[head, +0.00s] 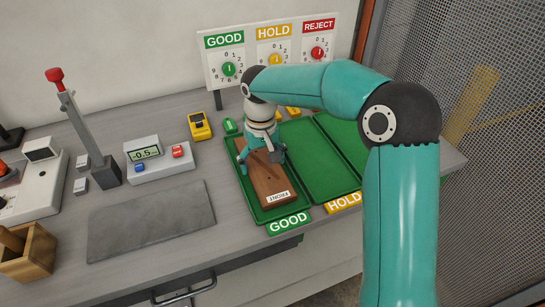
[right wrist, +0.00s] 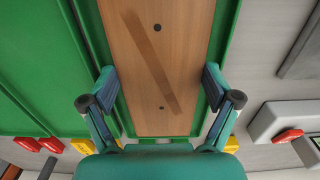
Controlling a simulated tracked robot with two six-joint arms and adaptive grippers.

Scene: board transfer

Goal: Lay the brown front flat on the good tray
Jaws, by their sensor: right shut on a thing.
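My right gripper (head: 262,155) is over the board's far part. In the right wrist view my right gripper (right wrist: 160,92) has one finger at each long edge of the board (right wrist: 185,40), shut on it. That face shows two dark holes and a darker diagonal streak. My left gripper is not in view.
The hold tray (head: 322,165) adjoins on the right, with another green tray beyond. A sign with GOOD, HOLD and REJECT dials (head: 275,50) stands behind. A scale (head: 158,157), grey mat (head: 150,220), lever (head: 85,130) and wooden box (head: 27,252) are left.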

